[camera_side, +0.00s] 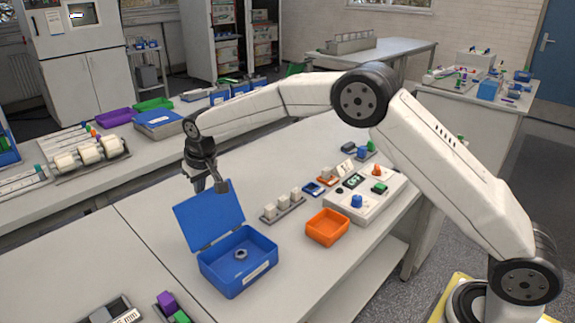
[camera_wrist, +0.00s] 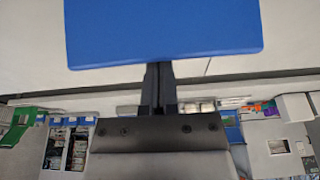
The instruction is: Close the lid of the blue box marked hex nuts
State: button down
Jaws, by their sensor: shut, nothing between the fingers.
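The blue box (camera_side: 218,273) stands on the near bench in the side view, with a pale label on its front. Its blue lid (camera_side: 205,217) stands open, tilted up and back from the box's rear edge. A nut (camera_side: 241,254) lies inside. My gripper (camera_side: 221,187) is at the lid's upper edge, on its far side, shut and empty. In the wrist view the lid (camera_wrist: 162,30) fills the top middle, and the tips of my shut gripper (camera_wrist: 158,68) meet or pass behind its edge. I cannot tell whether they touch it.
An orange tray (camera_side: 327,228) and a row of pale blocks (camera_side: 283,208) are right of the box. A white device (camera_side: 367,196) stands farther right. Purple and green blocks (camera_side: 172,307) are at the front. The bench left of the box is clear.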

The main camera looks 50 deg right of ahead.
jog(key=shift+s+r+t, duration=0.15)
jog(key=shift+s+t, duration=0.15)
jog(key=shift+s, duration=0.05)
jog(key=shift+s+r+t, duration=0.2)
jog(key=shift+s+t, duration=0.25)
jog(key=shift+s, duration=0.15)
jog(key=shift+s+r+t, duration=0.2)
jog(key=shift+s+t, duration=0.25)
jog(key=shift+s, duration=0.1)
jog(key=shift+s+r, duration=0.2)
jog(key=shift+s, duration=0.8)
jog(key=s+f, duration=0.6)
jog(key=s, duration=0.7)
jog(key=shift+r, duration=0.1)
